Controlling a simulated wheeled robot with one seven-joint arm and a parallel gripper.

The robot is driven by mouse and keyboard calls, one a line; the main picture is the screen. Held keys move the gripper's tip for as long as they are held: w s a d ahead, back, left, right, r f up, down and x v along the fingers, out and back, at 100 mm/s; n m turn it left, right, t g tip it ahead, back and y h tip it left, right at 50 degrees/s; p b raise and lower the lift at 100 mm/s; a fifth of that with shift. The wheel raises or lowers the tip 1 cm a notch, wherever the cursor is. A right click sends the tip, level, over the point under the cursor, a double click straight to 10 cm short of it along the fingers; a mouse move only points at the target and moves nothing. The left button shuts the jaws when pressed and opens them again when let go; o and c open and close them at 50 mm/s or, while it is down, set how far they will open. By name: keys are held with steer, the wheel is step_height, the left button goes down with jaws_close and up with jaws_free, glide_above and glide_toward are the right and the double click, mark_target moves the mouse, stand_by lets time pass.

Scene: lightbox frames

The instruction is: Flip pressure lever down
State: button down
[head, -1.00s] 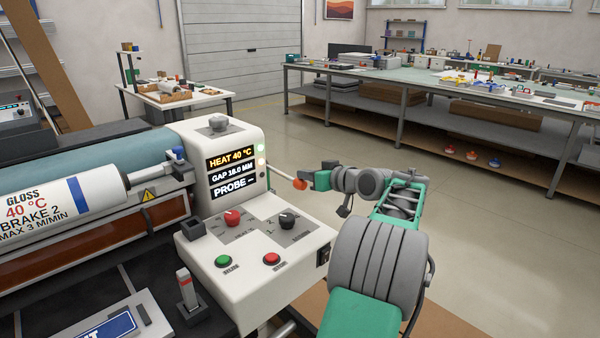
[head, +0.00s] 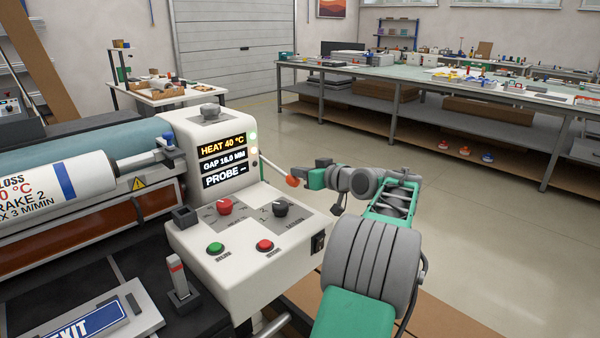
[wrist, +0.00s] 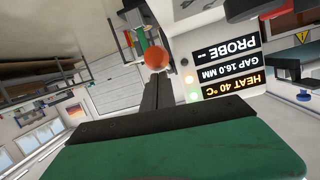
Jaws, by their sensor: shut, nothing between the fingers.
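In the wrist view the knob (wrist: 156,57) shows just beyond the tips of the dark closed fingers (wrist: 157,80). I cannot tell whether the fingers touch it. The rod is mostly hidden in the wrist view.
The housing's display (head: 223,160) reads HEAT 40 °C, GAP 16.0 MM and PROBE. A control panel (head: 215,265) with red and black knobs and green and red buttons juts out below. A long workbench (head: 420,95) stands behind. Open floor lies to the right.

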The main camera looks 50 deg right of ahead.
step_height(320, 180, down, 3)
steer(key=shift+s+r, duration=0.1)
step_height(320, 180, up, 6)
steer(key=d+p, duration=0.1)
steer(key=p, duration=0.2)
steer(key=s+a+f+b, duration=0.1)
steer(key=s+f, duration=0.2)
steer(key=s, duration=0.6)
steer(key=shift+s+a, duration=0.15)
